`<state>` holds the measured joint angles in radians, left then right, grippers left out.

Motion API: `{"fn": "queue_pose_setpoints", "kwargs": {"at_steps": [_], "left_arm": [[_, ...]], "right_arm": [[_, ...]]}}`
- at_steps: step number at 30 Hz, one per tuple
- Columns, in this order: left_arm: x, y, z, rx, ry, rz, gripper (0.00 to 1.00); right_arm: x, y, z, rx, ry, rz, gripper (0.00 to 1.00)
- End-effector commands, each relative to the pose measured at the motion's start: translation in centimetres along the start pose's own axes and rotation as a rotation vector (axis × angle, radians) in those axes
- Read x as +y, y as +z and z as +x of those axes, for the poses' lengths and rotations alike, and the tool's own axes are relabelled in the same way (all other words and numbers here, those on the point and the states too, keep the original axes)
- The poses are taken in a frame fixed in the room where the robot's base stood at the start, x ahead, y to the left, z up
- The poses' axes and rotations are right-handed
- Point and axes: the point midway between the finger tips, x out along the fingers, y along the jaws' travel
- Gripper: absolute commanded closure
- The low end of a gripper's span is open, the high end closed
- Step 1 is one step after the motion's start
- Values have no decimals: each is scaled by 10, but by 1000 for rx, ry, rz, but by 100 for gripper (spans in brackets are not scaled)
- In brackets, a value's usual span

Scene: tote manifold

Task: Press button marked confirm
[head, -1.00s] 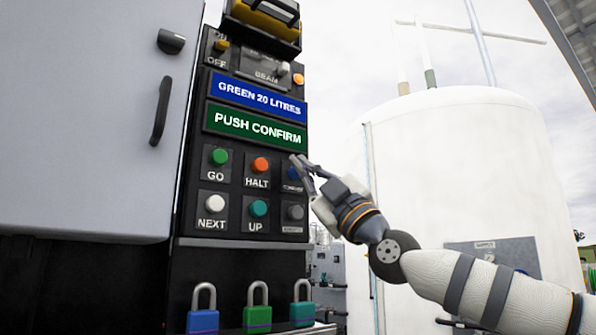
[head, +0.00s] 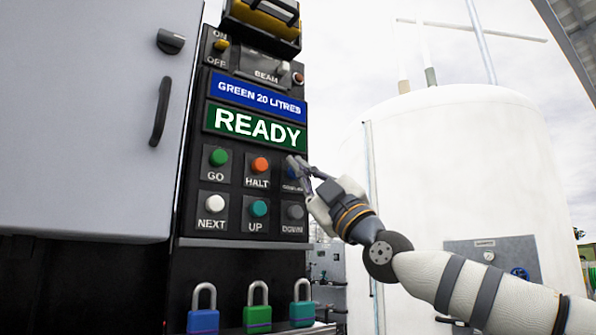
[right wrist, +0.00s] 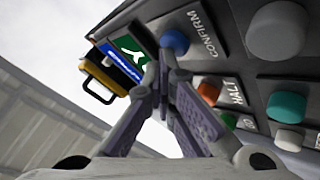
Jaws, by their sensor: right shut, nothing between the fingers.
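The confirm button is blue and sits at the right end of the panel's upper button row. In the head view its blue cap (head: 290,173) is partly covered by my fingers. In the right wrist view the blue cap (right wrist: 175,42) is beside the word CONFIRM, with my fingertips (right wrist: 160,62) overlapping its lower left edge. My right gripper (head: 297,164) is shut and empty, its tips at the button; I cannot tell whether they touch it. The green display (head: 256,127) reads READY. My left gripper is in neither view.
Green GO (head: 219,157), orange HALT (head: 260,165), white NEXT (head: 214,203), teal UP (head: 258,208) and grey DOWN (head: 295,211) buttons are close by. A blue display (head: 258,95) reads GREEN 20 LITRES. A white tank (head: 460,170) stands behind.

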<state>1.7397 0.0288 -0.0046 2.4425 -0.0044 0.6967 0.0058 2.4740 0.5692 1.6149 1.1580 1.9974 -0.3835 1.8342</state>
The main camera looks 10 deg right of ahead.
Motion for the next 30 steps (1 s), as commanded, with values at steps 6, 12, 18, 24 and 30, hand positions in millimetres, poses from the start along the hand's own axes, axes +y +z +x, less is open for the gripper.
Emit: {"fn": "queue_pose_setpoints", "kwargs": {"at_steps": [6,12,18,24,30], "left_arm": [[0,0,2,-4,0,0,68],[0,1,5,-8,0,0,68],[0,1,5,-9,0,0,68],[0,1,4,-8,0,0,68],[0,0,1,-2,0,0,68]], "right_arm": [[4,-3,-6,0,0,0,100],[8,-8,-14,-1,-1,0,100],[10,-10,-15,0,-1,0,100],[12,-12,-16,1,0,-1,100],[23,-22,-29,2,1,-1,100]]}}
